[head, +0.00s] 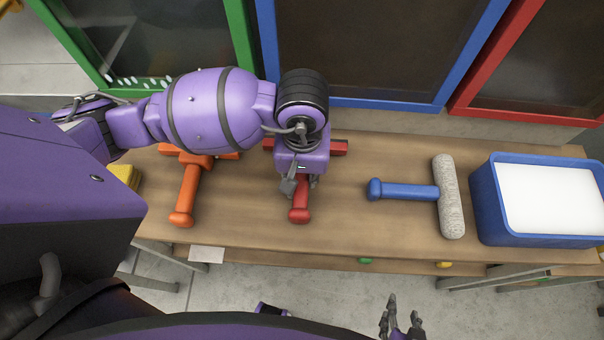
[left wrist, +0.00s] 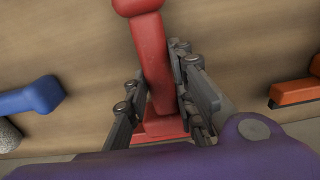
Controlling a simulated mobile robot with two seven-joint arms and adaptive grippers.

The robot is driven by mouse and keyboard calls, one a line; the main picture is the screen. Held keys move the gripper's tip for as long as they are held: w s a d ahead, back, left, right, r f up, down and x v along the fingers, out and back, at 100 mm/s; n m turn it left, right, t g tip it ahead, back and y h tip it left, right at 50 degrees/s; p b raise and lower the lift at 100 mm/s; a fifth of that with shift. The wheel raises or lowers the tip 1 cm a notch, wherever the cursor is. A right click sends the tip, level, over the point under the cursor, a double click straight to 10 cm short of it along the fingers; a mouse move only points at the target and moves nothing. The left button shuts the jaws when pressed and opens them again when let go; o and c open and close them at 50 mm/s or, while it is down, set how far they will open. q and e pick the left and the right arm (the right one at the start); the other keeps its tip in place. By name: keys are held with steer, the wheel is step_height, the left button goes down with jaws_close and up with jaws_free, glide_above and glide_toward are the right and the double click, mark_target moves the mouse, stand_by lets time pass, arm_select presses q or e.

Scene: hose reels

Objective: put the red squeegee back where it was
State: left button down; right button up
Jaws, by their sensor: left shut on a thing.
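The red squeegee (head: 300,208) is over the wooden bench in the middle of the head view, its handle towards me and its red crosspiece partly hidden under my left wrist. My left gripper (head: 300,184) is shut on its handle from above. In the left wrist view the red handle (left wrist: 149,45) runs between the two fingers of the left gripper (left wrist: 158,90). I cannot tell whether the squeegee touches the bench. My right gripper (head: 403,305) is at the bottom of the head view, below the bench's front edge, with its fingers apart and empty.
An orange squeegee (head: 187,190) lies left of the red one on the bench (head: 340,225). A roller with a blue handle (head: 405,190) lies to the right, beside a blue tub (head: 485,205) with white contents. A yellow thing (head: 125,177) is at far left. Framed windows stand behind.

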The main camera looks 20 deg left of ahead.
mark_target(303, 177)
arm_select(q)
steer(key=shift+f, duration=0.25)
steer(key=c, duration=1.5)
jaws_free()
steer(key=shift+r, duration=0.1)
step_height(303, 177, up, 12)
steer(key=shift+r, duration=0.25)
